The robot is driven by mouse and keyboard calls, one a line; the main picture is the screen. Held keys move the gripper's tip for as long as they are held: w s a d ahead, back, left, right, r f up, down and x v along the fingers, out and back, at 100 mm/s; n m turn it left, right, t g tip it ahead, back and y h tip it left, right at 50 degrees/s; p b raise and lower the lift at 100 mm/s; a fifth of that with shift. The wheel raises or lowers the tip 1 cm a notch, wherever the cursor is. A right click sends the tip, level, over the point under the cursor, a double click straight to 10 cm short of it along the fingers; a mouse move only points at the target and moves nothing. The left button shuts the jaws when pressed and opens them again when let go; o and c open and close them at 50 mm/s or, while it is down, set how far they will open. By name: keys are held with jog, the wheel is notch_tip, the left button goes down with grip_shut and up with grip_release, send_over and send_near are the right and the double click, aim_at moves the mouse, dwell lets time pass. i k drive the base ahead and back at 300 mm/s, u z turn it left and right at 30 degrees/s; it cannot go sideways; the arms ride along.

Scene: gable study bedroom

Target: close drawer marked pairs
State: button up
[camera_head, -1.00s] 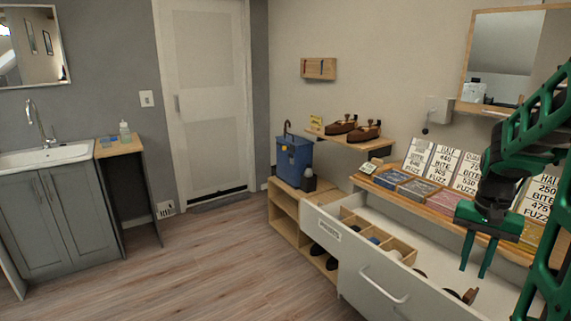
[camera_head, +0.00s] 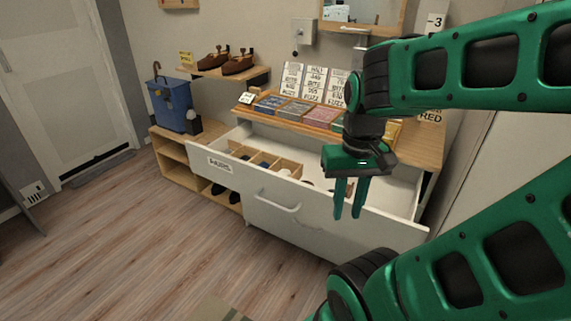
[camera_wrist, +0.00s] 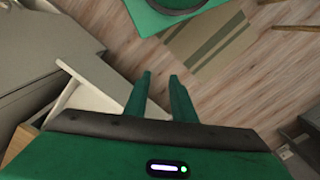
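The drawer marked "PAIRS" (camera_head: 341,211) is pulled far out of a white dresser with a wooden top. Its label (camera_head: 221,167) sits at the left of the white front, and a bar handle (camera_head: 278,201) is below and to the right of the label. Inside is a wooden divider (camera_head: 266,160) with small items. My gripper (camera_head: 349,203) points down, in front of the right part of the drawer in the picture; its fingers are apart with nothing between them. In the wrist view, my gripper's fingers (camera_wrist: 161,95) are apart and the drawer (camera_wrist: 100,88) shows at left.
A blue bin (camera_head: 172,106) stands on a low wooden shelf (camera_head: 176,157) left of the dresser. Brown shoes (camera_head: 238,65) sit on a wall shelf. Cards and coloured packs (camera_head: 296,110) stand on the dresser top. The wooden floor in front and to the left is clear; a striped mat (camera_head: 220,311) lies nearby.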

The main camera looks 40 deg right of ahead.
aim_at(387, 219)
jog(key=z, duration=0.05)
jog(key=k, duration=1)
jog(key=z, duration=0.9)
jog(key=i, duration=1.2)
jog(key=u, duration=0.2)
